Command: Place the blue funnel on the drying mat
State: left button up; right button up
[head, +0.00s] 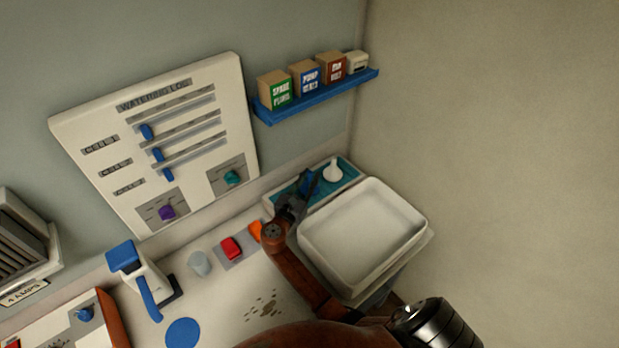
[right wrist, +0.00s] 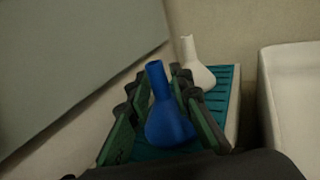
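The blue funnel (right wrist: 168,122) is upright, spout up, between the fingers of my right gripper (right wrist: 160,95) in the right wrist view. A finger lies on each side of it; whether they press on it I cannot tell. The teal drying mat (right wrist: 222,92) is below and behind it; contact between funnel and mat is hidden. In the head view my right gripper (head: 303,188) is over the left part of the mat (head: 349,171), with the funnel (head: 306,181) partly hidden by it. My left gripper is not in view.
A white funnel (head: 332,172) stands on the right of the mat. A white basin (head: 362,235) is just in front. A blue shelf (head: 318,96) with small boxes hangs above.

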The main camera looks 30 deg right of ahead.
jog(key=shift+o, duration=0.9)
jog(key=shift+r, duration=0.1)
jog(key=shift+s+a+r, duration=0.1)
jog(key=shift+s+a, duration=0.05)
jog(key=shift+a, duration=0.1)
jog(key=p+v, duration=0.4)
jog(key=v, duration=0.6)
jog(key=shift+s+a, duration=0.15)
jog(key=shift+s, duration=0.05)
jog(key=shift+s+a, duration=0.3)
jog(key=shift+a, duration=0.15)
